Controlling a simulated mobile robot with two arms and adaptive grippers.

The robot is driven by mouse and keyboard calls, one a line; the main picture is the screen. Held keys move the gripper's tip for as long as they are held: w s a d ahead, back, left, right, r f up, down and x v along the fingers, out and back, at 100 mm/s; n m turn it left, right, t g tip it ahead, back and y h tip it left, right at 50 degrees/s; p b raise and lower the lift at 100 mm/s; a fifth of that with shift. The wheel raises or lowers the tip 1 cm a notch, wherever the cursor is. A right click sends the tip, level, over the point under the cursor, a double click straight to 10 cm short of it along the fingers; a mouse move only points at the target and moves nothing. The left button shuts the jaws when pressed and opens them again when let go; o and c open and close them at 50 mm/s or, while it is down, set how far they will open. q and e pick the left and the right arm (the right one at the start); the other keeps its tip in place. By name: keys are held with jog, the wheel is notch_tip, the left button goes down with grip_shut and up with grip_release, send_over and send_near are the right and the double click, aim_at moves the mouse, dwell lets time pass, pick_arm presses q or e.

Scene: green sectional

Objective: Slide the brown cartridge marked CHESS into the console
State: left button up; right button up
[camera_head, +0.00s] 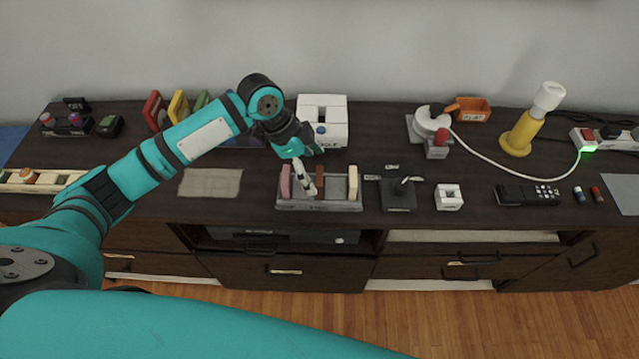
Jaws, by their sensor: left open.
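My left gripper (309,188) is open and points down at the rack, just left of the brown cartridge. Whether it touches the cartridge I cannot tell. A white box that looks like the console (334,137) stands behind the gripper near the wall, partly hidden by it. My right gripper is out of view.
A joystick (399,195) and a small white block (449,197) stand right of the rack. Further right are a remote (527,194) and a yellow lamp-like stand (522,138). A grey mat (211,183) lies left. Coloured upright cases (178,106) stand behind my left arm.

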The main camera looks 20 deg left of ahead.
aim_at(318, 176)
pick_arm(q)
jog(key=shift+w+p+x, duration=0.15)
jog(key=shift+p+x, duration=0.05)
jog(key=shift+x, duration=1.15)
jog(key=shift+w+p+x, duration=0.2)
jog(key=shift+x, duration=1.1)
jog(key=shift+a, duration=0.15)
jog(key=c, duration=1.2)
jog(key=shift+c, duration=0.2)
